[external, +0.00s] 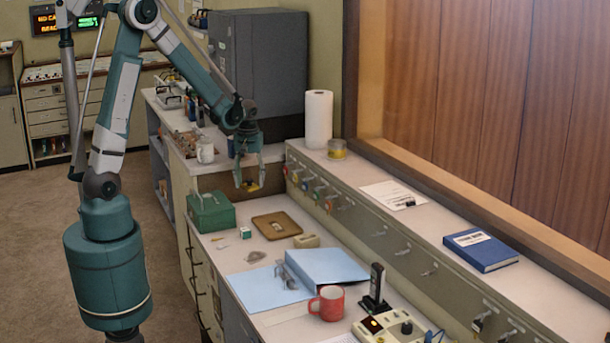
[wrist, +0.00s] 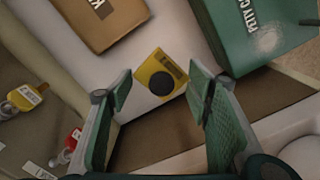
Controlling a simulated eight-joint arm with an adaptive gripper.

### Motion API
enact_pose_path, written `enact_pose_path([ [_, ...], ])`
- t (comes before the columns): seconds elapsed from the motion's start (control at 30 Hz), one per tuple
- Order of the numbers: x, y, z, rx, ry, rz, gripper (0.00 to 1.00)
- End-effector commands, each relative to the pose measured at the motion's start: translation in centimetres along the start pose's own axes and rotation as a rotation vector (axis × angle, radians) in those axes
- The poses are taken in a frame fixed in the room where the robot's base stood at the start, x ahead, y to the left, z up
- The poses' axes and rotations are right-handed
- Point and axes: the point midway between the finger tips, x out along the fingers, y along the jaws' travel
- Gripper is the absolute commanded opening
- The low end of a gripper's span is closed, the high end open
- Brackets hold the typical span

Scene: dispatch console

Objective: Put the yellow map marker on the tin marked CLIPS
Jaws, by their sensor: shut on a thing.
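The yellow map marker (wrist: 153,63), a small yellow block with a round black spot and dark print, shows between my fingertips in the wrist view. My gripper (external: 249,187) is shut on it in the external view and holds it in the air over the far end of the desk. It also shows in the wrist view (wrist: 162,88).
A green PETTY CASH box (external: 211,213) and a brown flat box (external: 291,229) stand on the desk. A paper roll (external: 318,118) stands on the shelf; keys hang along its front (external: 365,226). A blue folder (external: 325,266) and red mug (external: 327,304) are nearer.

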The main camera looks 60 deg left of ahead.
Motion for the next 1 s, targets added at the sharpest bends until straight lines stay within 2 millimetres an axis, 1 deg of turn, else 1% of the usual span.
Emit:
enact_pose_path([
  [0.17,-2.0,0.0,0.1,0.0,0.0,0.0,0.37],
  [0.37,-5.8,-0.1,0.1,0.0,0.0,0.0,0.37],
  [0.67,-13.1,-0.1,0.1,0.0,0.0,0.0,0.37],
  [1.0,-21.7,0.0,0.0,0.0,0.0,0.0,0.37],
])
